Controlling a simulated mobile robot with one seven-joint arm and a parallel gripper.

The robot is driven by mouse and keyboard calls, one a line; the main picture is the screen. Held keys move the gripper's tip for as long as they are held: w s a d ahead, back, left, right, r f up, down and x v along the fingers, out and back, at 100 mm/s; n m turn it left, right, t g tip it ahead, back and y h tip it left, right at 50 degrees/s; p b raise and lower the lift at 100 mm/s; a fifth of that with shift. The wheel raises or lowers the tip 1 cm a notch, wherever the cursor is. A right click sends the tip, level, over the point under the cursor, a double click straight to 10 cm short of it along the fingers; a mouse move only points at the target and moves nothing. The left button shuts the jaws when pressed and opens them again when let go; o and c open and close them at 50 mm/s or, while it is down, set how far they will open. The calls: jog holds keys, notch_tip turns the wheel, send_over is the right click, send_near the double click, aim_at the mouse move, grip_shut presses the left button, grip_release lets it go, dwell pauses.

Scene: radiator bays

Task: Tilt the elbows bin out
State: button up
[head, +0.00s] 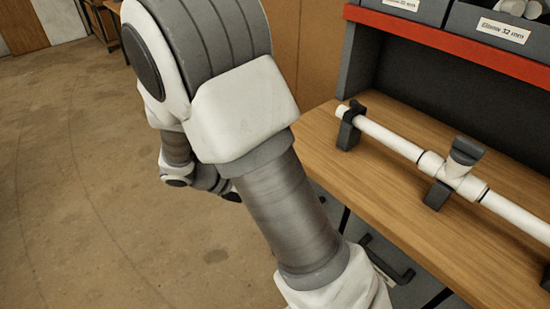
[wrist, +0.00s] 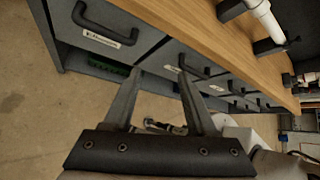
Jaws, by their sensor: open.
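The elbows bin (head: 462,22) is a dark grey box at the top right of the head view, on a red-edged shelf. Its white label reads "Elbows 32 mm". White fittings show above its rim, and its top is cut off by the picture edge. My gripper (wrist: 158,73) shows in the wrist view, its two fingers apart with nothing between them. It is in front of the drawers below the bench top, well away from the bin. The bin is not in the wrist view. My arm hides much of the middle of the head view.
A white pipe with a tee (head: 458,180) lies in dark holders on the wooden bench (head: 400,195). The red shelf edge (head: 440,38) overhangs the bench's back. Grey drawers (wrist: 88,20) with black handles are under the bench. Open floor (head: 70,180) lies at the left.

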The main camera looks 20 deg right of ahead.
jog(key=w+a+f+n+t+h+b, duration=0.2)
jog(key=w+f+n+t, duration=0.1)
jog(key=f+n, duration=0.45)
jog(key=w+a+f+n+t+h+b, duration=0.1)
jog(key=w+f+n+t+h, duration=0.15)
jog(key=f+n, duration=0.5)
jog(key=b+x, duration=0.1)
jog(key=x, duration=1.6)
jog(key=shift+a+f, duration=0.1)
jog(key=shift+f, duration=0.05)
grip_shut()
